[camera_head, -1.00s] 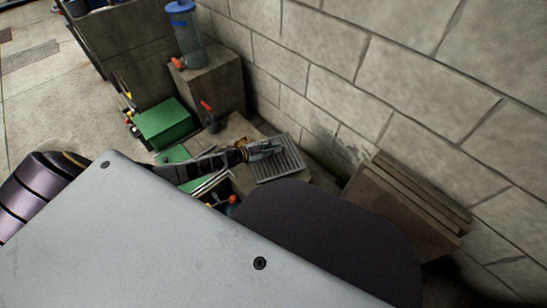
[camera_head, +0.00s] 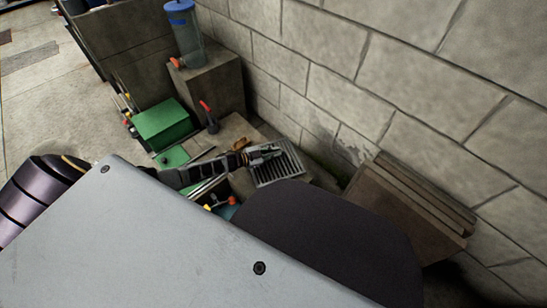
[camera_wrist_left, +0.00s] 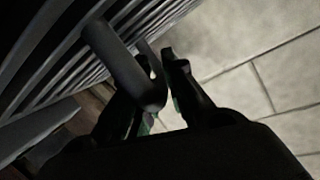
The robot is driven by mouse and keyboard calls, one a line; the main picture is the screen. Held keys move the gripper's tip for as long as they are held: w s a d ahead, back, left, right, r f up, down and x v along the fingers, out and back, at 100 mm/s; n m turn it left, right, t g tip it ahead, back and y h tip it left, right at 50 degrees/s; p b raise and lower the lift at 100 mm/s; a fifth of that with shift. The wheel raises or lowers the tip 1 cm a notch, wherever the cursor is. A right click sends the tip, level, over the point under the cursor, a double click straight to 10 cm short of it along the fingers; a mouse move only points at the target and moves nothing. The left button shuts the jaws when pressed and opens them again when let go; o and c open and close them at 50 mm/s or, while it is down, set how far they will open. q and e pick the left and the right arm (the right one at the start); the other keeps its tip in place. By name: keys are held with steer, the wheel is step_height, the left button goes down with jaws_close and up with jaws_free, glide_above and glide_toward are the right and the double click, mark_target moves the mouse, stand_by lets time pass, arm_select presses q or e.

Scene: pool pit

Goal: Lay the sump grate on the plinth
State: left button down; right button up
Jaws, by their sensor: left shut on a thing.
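The sump grate (camera_head: 287,165) is a grey slatted plate, right of centre in the head view near the block wall. My left gripper (camera_head: 270,151) is at its upper side and shut on it. In the left wrist view the grate's slats (camera_wrist_left: 50,75) fill the upper left, and a dark bar like a handle (camera_wrist_left: 122,62) lies by the fingers of my left gripper (camera_wrist_left: 162,75). A low pale stone surface (camera_head: 232,130) shows behind the grate; I cannot tell whether this is the plinth. My right gripper does not show.
A taller block (camera_head: 218,85) bears a blue-lidded clear container (camera_head: 184,38). A green box (camera_head: 163,124) and a red-handled tool (camera_head: 208,115) stand left of the grate. A brown slatted box (camera_head: 405,205) stands at right. The block wall (camera_head: 400,80) closes the back.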

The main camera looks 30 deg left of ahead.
arm_select(q)
steer(key=shift+w+d+f+b, duration=0.1)
steer(key=shift+f+b, duration=0.3)
steer(key=shift+f, duration=0.35)
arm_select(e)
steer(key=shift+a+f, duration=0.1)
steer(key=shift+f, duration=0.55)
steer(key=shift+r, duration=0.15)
arm_select(q)
steer(key=c, duration=1.5)
jaws_free()
steer(key=shift+f, duration=0.1)
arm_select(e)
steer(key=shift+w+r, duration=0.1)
arm_select(q)
steer(key=shift+o, duration=0.2)
